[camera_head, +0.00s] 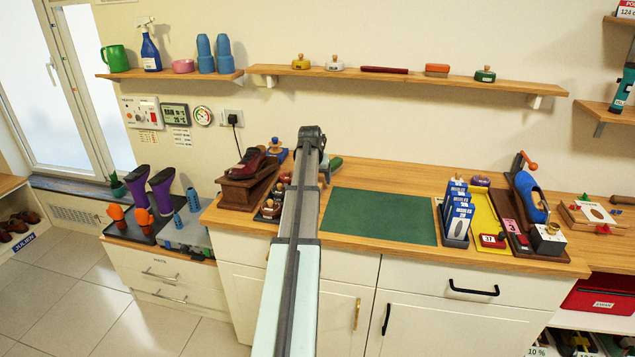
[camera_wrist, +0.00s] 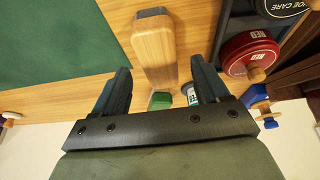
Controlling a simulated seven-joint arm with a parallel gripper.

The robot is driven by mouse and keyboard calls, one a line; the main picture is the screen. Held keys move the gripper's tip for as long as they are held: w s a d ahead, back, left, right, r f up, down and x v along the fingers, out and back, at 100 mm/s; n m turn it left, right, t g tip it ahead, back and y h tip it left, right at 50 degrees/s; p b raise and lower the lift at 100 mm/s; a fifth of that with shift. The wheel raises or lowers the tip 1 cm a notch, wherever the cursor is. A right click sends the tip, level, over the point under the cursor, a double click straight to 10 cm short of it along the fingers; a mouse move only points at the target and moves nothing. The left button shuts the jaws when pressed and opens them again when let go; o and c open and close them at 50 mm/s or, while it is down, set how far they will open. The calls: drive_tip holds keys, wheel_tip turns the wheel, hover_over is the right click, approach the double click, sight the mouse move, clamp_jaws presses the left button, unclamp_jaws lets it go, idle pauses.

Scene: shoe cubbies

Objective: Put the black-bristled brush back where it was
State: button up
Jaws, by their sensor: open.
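My gripper (camera_wrist: 160,70) is open in the wrist view, with one finger on each side of a pale wooden block (camera_wrist: 155,48). The block has a dark grey strip at its far end and may be the brush; I cannot tell its bristles. Gaps show between it and both fingers, so it is not gripped. In the head view my arm hides the fingers and this block. The wall shelf (camera_head: 400,78) holds several small items, including an orange brush-like one (camera_head: 437,70) and a dark red bar (camera_head: 384,70). No black bristles are clearly visible there.
A green mat (camera_head: 380,217) lies clear on the wooden counter right of my arm. A dark red shoe (camera_head: 248,163) on a wooden stand is at left. Blue-white boxes (camera_head: 458,215) stand at right.

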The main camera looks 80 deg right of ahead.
drive_tip(key=v, duration=0.9)
drive_tip(key=shift+a+r, duration=0.1)
drive_tip(key=shift+r, duration=0.05)
